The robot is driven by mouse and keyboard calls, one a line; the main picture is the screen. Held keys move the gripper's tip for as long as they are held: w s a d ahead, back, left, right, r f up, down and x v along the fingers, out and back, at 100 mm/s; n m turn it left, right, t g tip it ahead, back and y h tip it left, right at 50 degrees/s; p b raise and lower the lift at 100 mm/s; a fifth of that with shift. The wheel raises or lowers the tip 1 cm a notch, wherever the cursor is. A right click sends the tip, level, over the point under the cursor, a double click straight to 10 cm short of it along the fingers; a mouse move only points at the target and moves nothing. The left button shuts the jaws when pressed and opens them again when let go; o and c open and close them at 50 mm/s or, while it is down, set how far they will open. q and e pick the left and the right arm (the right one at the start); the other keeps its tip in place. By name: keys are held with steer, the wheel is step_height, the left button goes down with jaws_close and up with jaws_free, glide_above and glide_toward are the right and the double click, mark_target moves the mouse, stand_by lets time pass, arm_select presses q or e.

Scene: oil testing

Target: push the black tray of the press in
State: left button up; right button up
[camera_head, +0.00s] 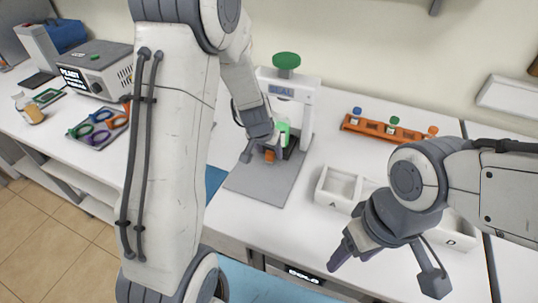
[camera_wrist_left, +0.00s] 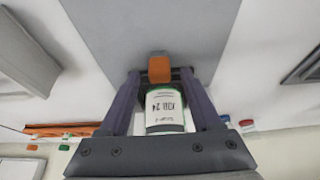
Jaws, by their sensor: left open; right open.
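The press (camera_head: 307,100) is white with a green knob on top and stands on a grey base plate (camera_head: 245,183). Its black tray (camera_head: 294,151) shows partly at the foot of the press, with an orange block (camera_head: 270,156) at its front. The orange block also shows in the left wrist view (camera_wrist_left: 159,68). A vial (camera_wrist_left: 165,108) with a white label and green band stands behind the block. My left gripper (camera_wrist_left: 160,76) is open, its fingers either side of the block and vial; contact is unclear. My right gripper (camera_head: 352,252) is open and empty above the front edge.
A white compartment tray (camera_head: 332,187) lies right of the press, below my right arm. An orange rack (camera_head: 385,131) with small capped vials stands behind it. A grey instrument (camera_head: 100,68) and a tray of coloured tools (camera_head: 98,128) are at the left.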

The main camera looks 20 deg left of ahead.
arm_select(q)
steer(key=shift+w+f, duration=0.1)
steer(key=shift+f, duration=0.05)
steer(key=shift+c, duration=0.3)
jaws_close()
stand_by(0.6)
steer(key=shift+a, duration=0.1)
stand_by(0.4)
